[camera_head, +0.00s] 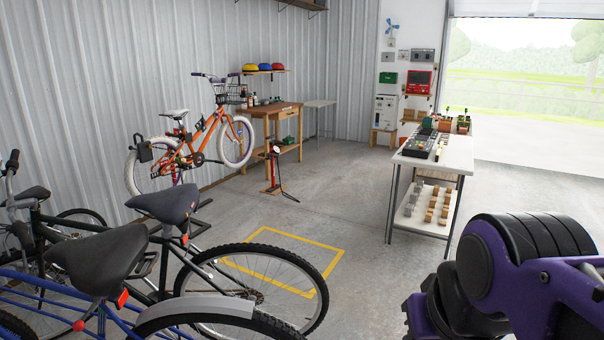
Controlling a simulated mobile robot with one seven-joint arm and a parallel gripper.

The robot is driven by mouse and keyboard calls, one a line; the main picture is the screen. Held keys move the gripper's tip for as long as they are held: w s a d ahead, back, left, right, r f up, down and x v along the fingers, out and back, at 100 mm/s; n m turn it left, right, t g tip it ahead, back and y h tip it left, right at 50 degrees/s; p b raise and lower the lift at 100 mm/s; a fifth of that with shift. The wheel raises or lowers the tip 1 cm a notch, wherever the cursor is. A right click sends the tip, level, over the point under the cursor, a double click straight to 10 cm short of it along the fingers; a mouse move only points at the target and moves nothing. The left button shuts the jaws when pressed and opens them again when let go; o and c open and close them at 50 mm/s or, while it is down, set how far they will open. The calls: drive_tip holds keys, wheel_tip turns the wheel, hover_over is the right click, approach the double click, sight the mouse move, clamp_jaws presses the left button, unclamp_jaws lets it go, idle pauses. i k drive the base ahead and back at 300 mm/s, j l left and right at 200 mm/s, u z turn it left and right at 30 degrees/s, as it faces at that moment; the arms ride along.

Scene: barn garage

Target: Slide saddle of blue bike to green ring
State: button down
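The blue bike (40,290) stands at the lower left, partly cut off by the frame edge. Its black saddle (98,258) sits on a seat post with an orange-red part (122,298) just beside it. I cannot make out a green ring on the post. Purple and black parts of my arm fill the lower right, well apart from the bike. I cannot see my gripper's fingers.
A dark bike with another black saddle (167,204) stands close behind the blue one. A yellow floor outline (328,270) lies on the clear concrete. A white table (452,155) stands right. An orange bike (222,138) and wooden workbench (285,108) are farther back.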

sight(97, 266)
drive_tip(key=u, duration=1.45)
drive_tip(key=i+j+z, duration=0.15)
drive_tip(key=j+z, duration=0.15)
drive_tip(key=j, duration=0.2)
drive_tip(key=i+j+z, duration=0.15)
drive_tip(key=j, duration=0.15)
drive_tip(key=l, duration=0.4)
drive_tip(key=k+l, duration=0.15)
drive_tip(key=l, duration=0.25)
drive_tip(key=i+j, duration=0.1)
drive_tip(key=j, duration=0.35)
drive_tip(key=i+j, duration=0.1)
drive_tip(key=j, duration=0.35)
drive_tip(key=z, duration=0.05)
